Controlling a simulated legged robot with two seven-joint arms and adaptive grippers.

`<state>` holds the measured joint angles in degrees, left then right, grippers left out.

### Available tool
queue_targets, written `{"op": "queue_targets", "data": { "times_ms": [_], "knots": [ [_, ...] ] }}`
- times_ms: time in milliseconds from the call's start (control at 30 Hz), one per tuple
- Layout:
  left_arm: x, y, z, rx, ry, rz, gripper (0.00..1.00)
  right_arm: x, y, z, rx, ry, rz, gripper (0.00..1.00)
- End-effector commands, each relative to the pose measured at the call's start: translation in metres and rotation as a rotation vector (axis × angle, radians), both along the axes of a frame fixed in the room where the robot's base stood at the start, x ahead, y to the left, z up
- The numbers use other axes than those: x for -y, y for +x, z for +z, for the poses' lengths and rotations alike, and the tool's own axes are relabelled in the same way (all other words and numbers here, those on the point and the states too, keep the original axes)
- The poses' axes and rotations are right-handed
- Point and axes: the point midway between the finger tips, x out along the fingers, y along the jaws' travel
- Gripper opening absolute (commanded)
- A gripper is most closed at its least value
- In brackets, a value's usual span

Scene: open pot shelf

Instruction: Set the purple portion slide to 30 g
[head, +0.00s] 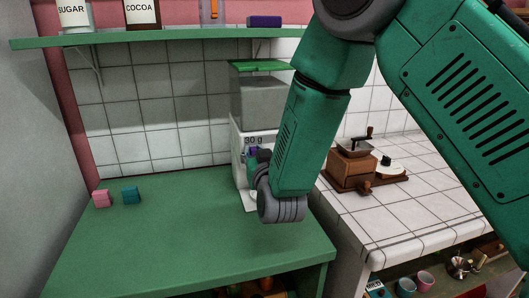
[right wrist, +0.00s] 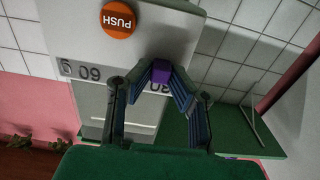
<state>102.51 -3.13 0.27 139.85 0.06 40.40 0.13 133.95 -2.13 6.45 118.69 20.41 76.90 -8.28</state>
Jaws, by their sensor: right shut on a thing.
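The purple portion slide (right wrist: 161,72) is between the fingertips of my right gripper (right wrist: 160,74), which is shut on it. In the head view the slide (head: 253,152) shows just under the "30 g" label (head: 253,140) on the dispenser's white front. In the right wrist view the picture is turned over; the "60 g" label (right wrist: 80,71) is clear of the fingers, and the "30" label (right wrist: 158,88) is partly hidden behind them. Whether the slide lines up exactly with the 30 g mark I cannot tell. My left gripper is out of view.
An orange PUSH button (right wrist: 118,19) is on the dispenser (head: 240,165). Pink (head: 101,198) and teal (head: 131,195) blocks lie on the green counter (head: 180,240), otherwise clear. A coffee grinder (head: 352,166) stands at right. A green shelf (head: 160,37) with jars runs overhead.

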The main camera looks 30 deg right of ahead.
Motion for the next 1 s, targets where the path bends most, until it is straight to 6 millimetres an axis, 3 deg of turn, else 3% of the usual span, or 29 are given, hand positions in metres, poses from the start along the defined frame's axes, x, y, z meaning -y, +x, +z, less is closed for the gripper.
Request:
{"op": "queue_targets", "data": {
  "times_ms": [167,200,233,267,667,1000],
  "knots": [
    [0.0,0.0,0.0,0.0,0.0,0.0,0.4,-0.004,0.0,0.002,0.005,0.001,0.011,0.0],
    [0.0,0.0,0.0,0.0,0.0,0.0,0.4,-0.004,0.0,0.002,0.005,0.001,0.011,0.23],
    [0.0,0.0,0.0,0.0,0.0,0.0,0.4,-0.004,0.0,0.002,0.004,0.001,0.011,0.33],
    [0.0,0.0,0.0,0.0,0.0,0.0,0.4,-0.004,0.0,0.002,0.004,0.0,0.011,0.36],
    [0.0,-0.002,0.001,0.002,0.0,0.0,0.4,-0.003,-0.005,0.0,-0.001,0.001,0.008,0.36],
    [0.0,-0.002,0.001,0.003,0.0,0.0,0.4,-0.02,-0.07,0.0,-0.001,-0.002,0.011,0.36]
  ]
}}
